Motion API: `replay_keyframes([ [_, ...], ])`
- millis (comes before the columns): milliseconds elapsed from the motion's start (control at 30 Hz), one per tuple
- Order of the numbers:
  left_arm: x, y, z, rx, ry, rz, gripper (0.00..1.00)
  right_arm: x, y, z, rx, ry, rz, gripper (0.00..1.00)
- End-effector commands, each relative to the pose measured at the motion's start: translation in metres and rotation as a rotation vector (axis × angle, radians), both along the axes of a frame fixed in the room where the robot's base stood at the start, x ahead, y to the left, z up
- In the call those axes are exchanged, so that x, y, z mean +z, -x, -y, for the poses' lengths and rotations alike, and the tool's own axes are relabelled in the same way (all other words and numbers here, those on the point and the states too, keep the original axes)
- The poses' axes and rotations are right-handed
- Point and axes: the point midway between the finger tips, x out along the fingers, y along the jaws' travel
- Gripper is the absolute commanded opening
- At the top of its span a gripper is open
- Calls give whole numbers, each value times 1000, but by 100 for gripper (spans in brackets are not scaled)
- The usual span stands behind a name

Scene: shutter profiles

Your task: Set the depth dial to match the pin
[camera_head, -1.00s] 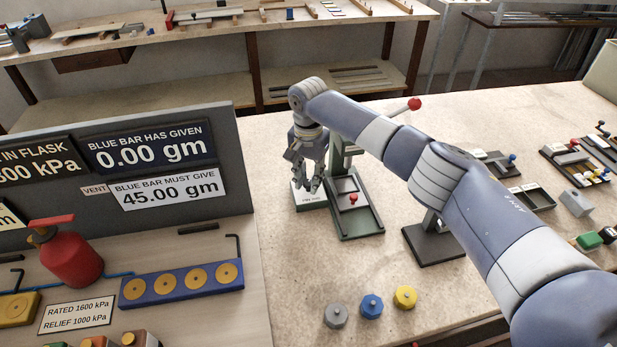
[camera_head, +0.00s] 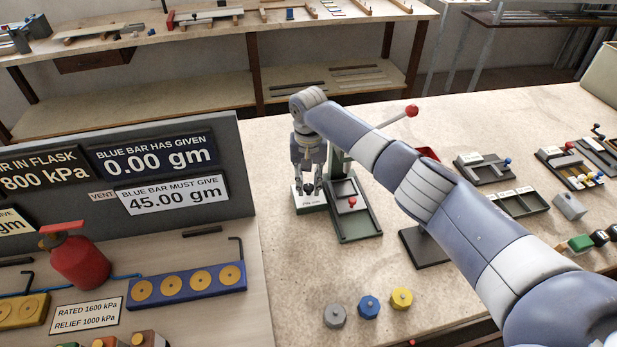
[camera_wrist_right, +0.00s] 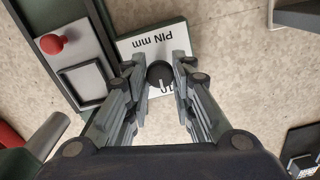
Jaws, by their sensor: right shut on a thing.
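The depth dial (camera_wrist_right: 159,74) is a small round black knob with a white pointer mark, on a white plate (camera_wrist_right: 145,42) lettered "PIN mm" in the right wrist view. Other lettering on the plate is partly covered. My right gripper (camera_wrist_right: 160,78) is shut on the dial, a finger at each side. No pin can be made out for sure. My left gripper is not in view.
A green-based press (camera_head: 358,225) with a red knob stands right beside the plate. Grey, blue (camera_head: 369,307) and yellow knobbed pieces sit at the front. A dark panel (camera_head: 200,240) with readouts stands to the left. Bare table lies between.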

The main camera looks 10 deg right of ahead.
Motion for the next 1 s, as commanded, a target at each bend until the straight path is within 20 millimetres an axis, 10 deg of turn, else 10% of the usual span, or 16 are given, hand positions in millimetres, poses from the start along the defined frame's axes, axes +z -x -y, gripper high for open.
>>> replay_keyframes([
  [1000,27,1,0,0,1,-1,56,1,-1,-1,931,-2,3,0],
])
